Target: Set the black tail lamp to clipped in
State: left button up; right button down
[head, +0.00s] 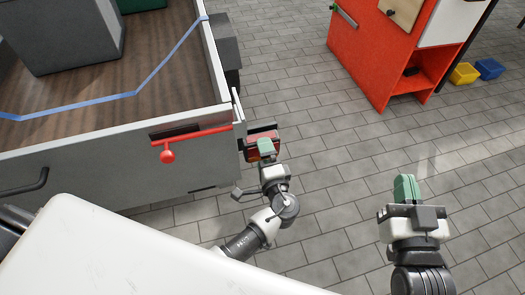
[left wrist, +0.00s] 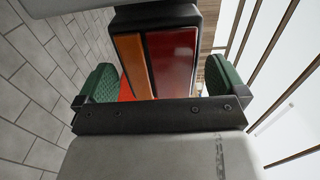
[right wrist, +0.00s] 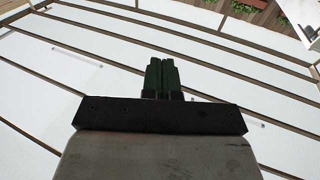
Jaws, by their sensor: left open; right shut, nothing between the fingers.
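The tail lamp (head: 262,128) has a black housing and sits at the near right corner of the grey truck bed (head: 100,165). In the left wrist view the lamp (left wrist: 172,55) shows an orange strip and a dark red lens facing me. My left gripper (head: 265,147) is open in front of the lamp, its green fingers to either side of the lens face in the left wrist view (left wrist: 158,88). I cannot tell whether the fingers touch it, or how the lamp's back meets the bed. My right gripper (head: 406,187) is shut and empty, away to the right; it also shows in the right wrist view (right wrist: 161,75).
A red lever (head: 190,135) with a ball knob sticks out from the bed's panel left of the lamp. A grey box (head: 75,35) and a blue strap (head: 140,85) lie in the bed. A red cabinet (head: 365,60) stands far right. Tiled floor between is clear.

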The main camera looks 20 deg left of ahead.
pick_arm(q)
jog(key=shift+x, duration=0.95)
pick_arm(e)
jog(key=shift+r+t, duration=0.3)
jog(key=shift+r, duration=0.1)
pick_arm(q)
jog(key=shift+c, duration=0.2)
jog(key=c, duration=1.1)
jog(key=shift+o, duration=0.2)
jog(key=shift+w+a+f+b, duration=0.1)
jog(key=shift+w+a+b, duration=0.15)
jog(key=shift+w+b, duration=0.15)
jog(key=shift+a, duration=0.1)
pick_arm(e)
jog(key=shift+s+a+r+t+y, duration=0.1)
jog(key=shift+s+r+t+y, duration=0.1)
jog(key=shift+r+t, duration=0.4)
jog(key=shift+s+a+r+t+y, duration=0.1)
jog(key=shift+r+t+y, duration=0.1)
jog(key=shift+r+t, duration=0.35)
pick_arm(q)
jog(key=o, duration=0.9)
jog(key=shift+o, duration=1)
jog(key=shift+w, duration=0.15)
pick_arm(e)
jog(key=shift+w, duration=0.15)
